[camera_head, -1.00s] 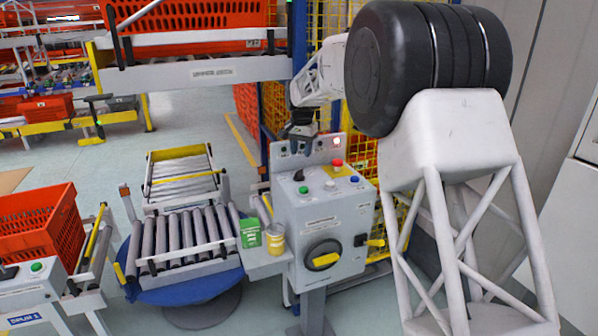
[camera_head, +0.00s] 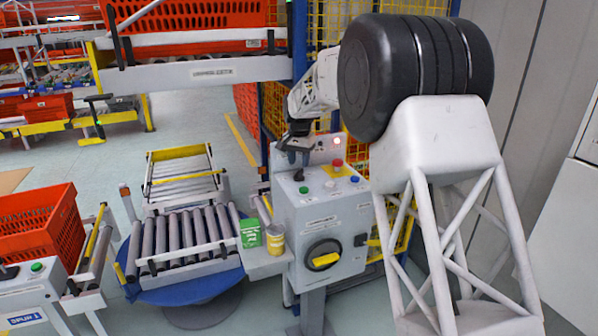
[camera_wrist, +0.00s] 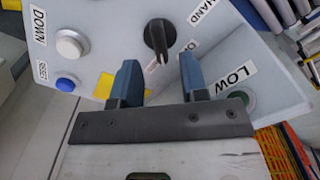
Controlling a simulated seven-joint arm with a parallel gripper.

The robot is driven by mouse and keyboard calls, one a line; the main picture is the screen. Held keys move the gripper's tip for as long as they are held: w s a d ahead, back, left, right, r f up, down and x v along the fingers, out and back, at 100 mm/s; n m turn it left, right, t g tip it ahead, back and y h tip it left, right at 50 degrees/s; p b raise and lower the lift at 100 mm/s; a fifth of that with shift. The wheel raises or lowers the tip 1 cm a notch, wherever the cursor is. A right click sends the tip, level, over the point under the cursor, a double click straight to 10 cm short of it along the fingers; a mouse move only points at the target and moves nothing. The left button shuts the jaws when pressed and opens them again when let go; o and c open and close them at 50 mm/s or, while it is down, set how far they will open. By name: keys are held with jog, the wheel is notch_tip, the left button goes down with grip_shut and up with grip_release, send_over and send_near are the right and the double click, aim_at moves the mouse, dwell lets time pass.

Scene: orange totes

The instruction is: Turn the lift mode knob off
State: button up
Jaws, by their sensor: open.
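The small black knob (camera_wrist: 158,40) stands on the grey control panel between the labels HAND and one starting with O, which is partly hidden. Its white-marked pointer end points down in the wrist view, toward the gap between my fingers. My gripper (camera_wrist: 160,64) is open and empty, with one blue finger on each side below the knob. No contact with the knob shows. In the head view my gripper (camera_head: 294,148) hangs over the back of the control box (camera_head: 318,215), with a dark knob (camera_head: 298,174) on the top face below it.
A white button (camera_wrist: 68,45), a blue button (camera_wrist: 66,85) and a green one (camera_wrist: 240,97) surround the knob. A red button (camera_head: 337,164) stands up from the box top. A large dial with a yellow handle (camera_head: 325,260) is on the box front.

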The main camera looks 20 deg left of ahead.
aim_at(299, 171)
jog(key=shift+f, duration=2.1)
grip_shut()
